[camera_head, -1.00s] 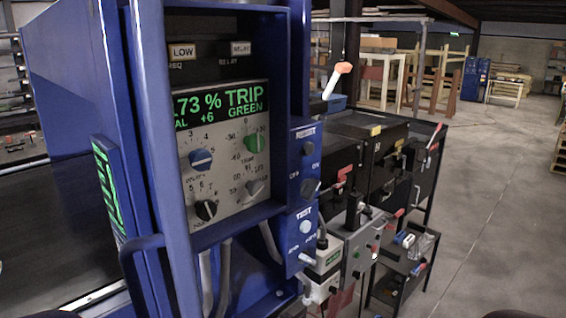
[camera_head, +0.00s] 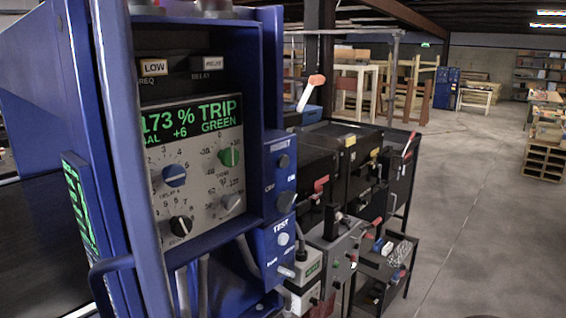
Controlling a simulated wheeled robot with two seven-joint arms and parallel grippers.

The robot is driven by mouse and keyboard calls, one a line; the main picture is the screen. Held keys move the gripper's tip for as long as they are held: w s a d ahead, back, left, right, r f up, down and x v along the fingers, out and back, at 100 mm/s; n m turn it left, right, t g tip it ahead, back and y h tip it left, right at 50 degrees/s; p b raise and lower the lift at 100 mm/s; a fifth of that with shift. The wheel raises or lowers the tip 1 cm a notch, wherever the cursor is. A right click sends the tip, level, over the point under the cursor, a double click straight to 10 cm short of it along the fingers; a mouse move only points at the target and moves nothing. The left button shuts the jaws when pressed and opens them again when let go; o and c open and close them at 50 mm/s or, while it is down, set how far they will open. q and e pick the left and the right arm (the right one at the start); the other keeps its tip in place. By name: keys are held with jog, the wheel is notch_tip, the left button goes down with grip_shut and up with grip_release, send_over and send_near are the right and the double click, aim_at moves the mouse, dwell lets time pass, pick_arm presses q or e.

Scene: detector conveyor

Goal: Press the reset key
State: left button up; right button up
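The blue control box with a grey-framed panel and a green-lettered display (camera_head: 190,120) fills the left of the head view. The display reads "173 %", "TRIP" and "GREEN". On a narrow blue side panel right of it, a dark round reset key (camera_head: 283,161) sits just under the "RESET" label. Below it are a dark rotary knob (camera_head: 286,202), a pale test button (camera_head: 283,239) under "TEST", and a small metallic switch (camera_head: 285,272). Neither of my grippers is in view, and nothing is seen touching the reset key.
Black cabinets (camera_head: 350,150) with red-handled levers stand right behind the box. A low shelf (camera_head: 385,262) holds small items. A blue handle (camera_head: 110,266) sticks out at the box's lower left. Open concrete floor (camera_head: 470,230) lies to the right.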

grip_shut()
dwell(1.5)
